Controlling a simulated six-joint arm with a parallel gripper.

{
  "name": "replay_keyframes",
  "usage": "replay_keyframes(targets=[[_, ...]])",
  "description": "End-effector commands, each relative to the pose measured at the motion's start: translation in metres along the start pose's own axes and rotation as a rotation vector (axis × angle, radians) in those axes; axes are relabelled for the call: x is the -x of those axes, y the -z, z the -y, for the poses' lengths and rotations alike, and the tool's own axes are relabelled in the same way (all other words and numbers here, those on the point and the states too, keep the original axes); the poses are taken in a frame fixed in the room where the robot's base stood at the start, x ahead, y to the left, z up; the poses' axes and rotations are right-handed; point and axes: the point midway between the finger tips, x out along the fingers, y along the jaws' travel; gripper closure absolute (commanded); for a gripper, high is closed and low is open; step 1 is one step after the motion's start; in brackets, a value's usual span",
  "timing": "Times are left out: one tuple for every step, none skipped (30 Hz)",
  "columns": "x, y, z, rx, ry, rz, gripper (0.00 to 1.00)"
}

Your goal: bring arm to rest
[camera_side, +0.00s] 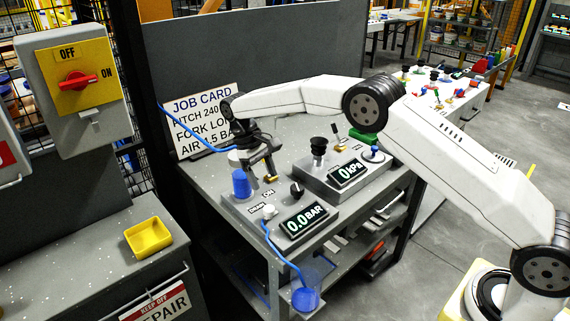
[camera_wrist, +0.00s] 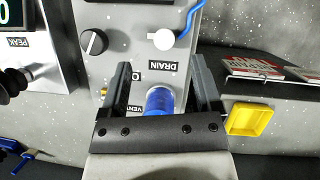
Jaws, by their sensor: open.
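My gripper (camera_side: 257,164) hangs at the end of my white arm over the left part of the workbench. In the wrist view my gripper (camera_wrist: 159,72) has its two dark fingers spread wide, with nothing clamped between them. A blue cylinder (camera_side: 241,183) stands on the grey control panel just below and beside my gripper. In the wrist view the blue cylinder (camera_wrist: 159,100) shows between the finger lines, partly hidden by the gripper's dark body. I cannot tell the exact height gap between them.
The panel carries a 0.0 BAR display (camera_side: 303,220), a dark knob (camera_side: 297,190) and a white drain knob (camera_side: 269,211) with a blue hose. A 0 kPa unit (camera_side: 347,173) stands to the right. A job card (camera_side: 203,118) leans behind. A yellow tray (camera_side: 148,238) sits on the left bench.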

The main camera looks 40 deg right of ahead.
Motion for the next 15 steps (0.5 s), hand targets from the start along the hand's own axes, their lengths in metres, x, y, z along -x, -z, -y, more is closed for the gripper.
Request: replay_keyframes(targets=[[0.0002, 0.0000, 0.0000, 0.000, 0.000, 0.000, 0.19], [0.0002, 0.0000, 0.0000, 0.000, 0.000, 0.000, 0.19], [0.0001, 0.0000, 0.0000, 0.000, 0.000, 0.000, 0.19], [0.0001, 0.0001, 0.0000, 0.000, 0.000, 0.000, 0.19], [0.0001, 0.0001, 0.0000, 0.000, 0.000, 0.000, 0.19], [0.0001, 0.0001, 0.0000, 0.000, 0.000, -0.001, 0.19], [0.0001, 0.0000, -0.0001, 0.000, 0.000, -0.001, 0.19], [0.0001, -0.0001, -0.0001, 0.000, 0.000, -0.002, 0.19], [0.0002, -0.0005, -0.0003, -0.001, 0.000, -0.004, 0.19], [0.0003, -0.0009, -0.0005, -0.001, 0.001, -0.005, 0.19], [0.0003, -0.0014, -0.0008, -0.002, 0.001, -0.008, 0.19], [0.0008, -0.0025, -0.0013, -0.003, 0.002, -0.012, 0.19], [0.0014, -0.0035, -0.0018, -0.004, 0.002, -0.016, 0.19], [0.0014, -0.0047, -0.0023, -0.004, 0.003, -0.021, 0.19], [0.0017, -0.0063, -0.0031, -0.006, 0.004, -0.029, 0.19]])
